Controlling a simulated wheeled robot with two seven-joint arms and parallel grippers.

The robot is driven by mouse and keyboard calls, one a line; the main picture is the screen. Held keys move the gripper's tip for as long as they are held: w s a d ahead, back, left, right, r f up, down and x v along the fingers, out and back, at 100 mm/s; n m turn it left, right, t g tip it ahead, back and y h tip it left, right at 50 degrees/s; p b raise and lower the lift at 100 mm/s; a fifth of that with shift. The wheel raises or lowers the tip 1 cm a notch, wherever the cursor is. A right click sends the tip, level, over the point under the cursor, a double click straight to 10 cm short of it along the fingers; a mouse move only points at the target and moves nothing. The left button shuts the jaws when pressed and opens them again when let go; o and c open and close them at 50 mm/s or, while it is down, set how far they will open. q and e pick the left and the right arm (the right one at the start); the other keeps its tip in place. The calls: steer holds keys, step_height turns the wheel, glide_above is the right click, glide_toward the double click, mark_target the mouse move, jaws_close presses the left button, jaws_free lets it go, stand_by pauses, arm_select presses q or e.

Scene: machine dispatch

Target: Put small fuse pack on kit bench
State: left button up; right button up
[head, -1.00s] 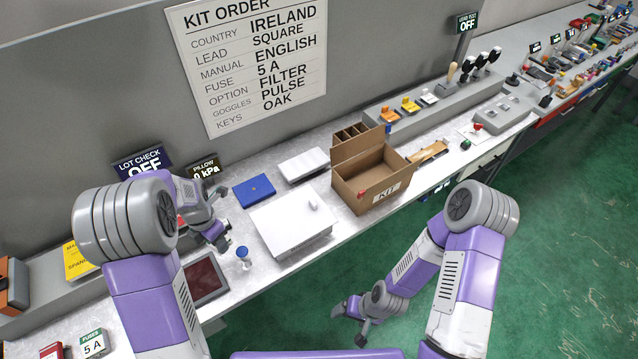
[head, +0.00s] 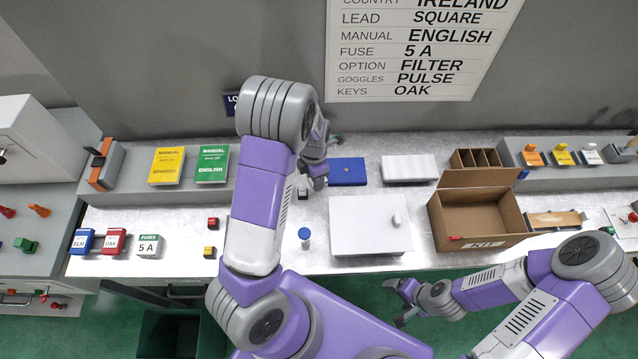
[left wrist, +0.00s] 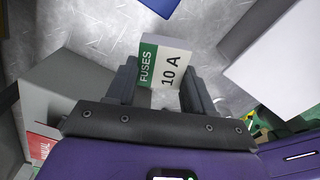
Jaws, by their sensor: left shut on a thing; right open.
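My left gripper (left wrist: 160,82) is shut on a small white and green fuse pack (left wrist: 168,62) marked "FUSES 10 A" in the left wrist view. In the head view this gripper (head: 318,172) is over the back of the bench, left of a blue flat box; I cannot make out the held pack there. Another fuse pack (head: 148,246), marked 5 A, stands at the bench's left front. The grey bench top (head: 180,216) carries an open cardboard KIT box (head: 468,222). My right gripper (head: 404,300) is open and empty in front of the bench, over the floor.
A white case (head: 368,222), a blue box (head: 347,171) and a white slab (head: 409,167) lie mid-bench. A blue-capped item (head: 305,236) stands near the front edge. Key packs (head: 114,241) and manuals (head: 212,163) are at left. The order sheet (head: 420,50) reads fuse 5 A.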

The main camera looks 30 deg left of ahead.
arm_select(q)
steer(key=shift+w+f, duration=0.1)
steer(key=shift+f, duration=2.25)
steer(key=shift+f, duration=0.15)
steer(key=o, duration=1)
steer(key=shift+o, duration=0.2)
step_height(320, 180, up, 12)
steer(key=shift+r+p, duration=0.2)
steer(key=shift+p, duration=0.15)
steer(key=shift+f, duration=0.1)
